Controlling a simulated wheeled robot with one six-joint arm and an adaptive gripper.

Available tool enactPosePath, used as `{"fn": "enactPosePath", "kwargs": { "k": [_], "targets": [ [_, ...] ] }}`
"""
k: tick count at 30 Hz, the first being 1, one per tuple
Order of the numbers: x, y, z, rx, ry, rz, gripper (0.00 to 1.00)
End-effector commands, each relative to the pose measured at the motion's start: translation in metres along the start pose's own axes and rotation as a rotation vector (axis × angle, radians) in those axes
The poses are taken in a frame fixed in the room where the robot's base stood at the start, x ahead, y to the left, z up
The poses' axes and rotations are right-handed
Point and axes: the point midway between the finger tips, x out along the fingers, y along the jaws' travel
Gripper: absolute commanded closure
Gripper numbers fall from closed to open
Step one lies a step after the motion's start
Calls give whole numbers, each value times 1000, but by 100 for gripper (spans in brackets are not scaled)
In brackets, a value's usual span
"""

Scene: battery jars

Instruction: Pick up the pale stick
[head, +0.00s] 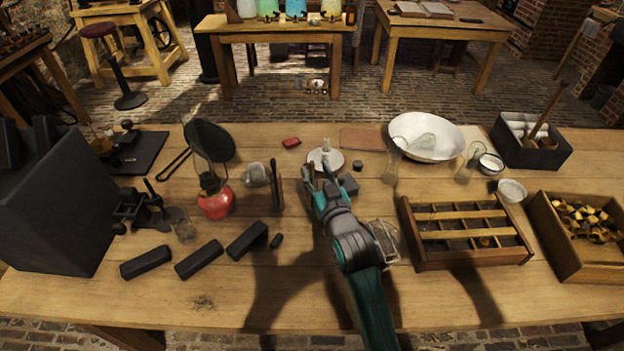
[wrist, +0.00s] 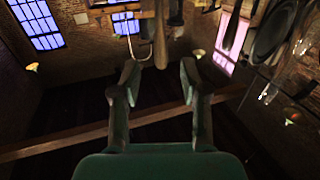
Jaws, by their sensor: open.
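My gripper (head: 320,172) is over the middle of the table, its fingers pointing away from my base. In the wrist view my gripper (wrist: 158,82) shows two fingers apart, with nothing held between them. A light brown stick-like thing (wrist: 160,38) shows at the top centre of the wrist view, beyond the fingertips and apart from them. I cannot tell for sure whether it is the pale stick. In the head view I cannot clearly pick out the pale stick; the arm and gripper hide part of the table there.
A red lamp (head: 215,200) and a thin upright dark piece (head: 276,190) stand left of my gripper. A bottle on a white round base (head: 326,158) stands just beyond it. A divided wooden tray (head: 470,258) and a white bowl (head: 440,152) are right. The front edge is mostly clear.

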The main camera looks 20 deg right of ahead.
Motion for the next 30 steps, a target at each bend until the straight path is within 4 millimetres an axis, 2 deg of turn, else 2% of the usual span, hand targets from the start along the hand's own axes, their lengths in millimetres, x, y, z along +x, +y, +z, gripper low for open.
{"fn": "enactPosePath", "kwargs": {
  "k": [3,7,17,22,30],
  "targets": [
    [18,-2,-2,0,2,0,55],
    [31,-1,-1,0,2,0,55],
    [36,-1,0,0,0,0,55],
    [36,-1,-1,0,0,0,98],
    [36,-1,-1,0,1,0,100]
  ]
}}
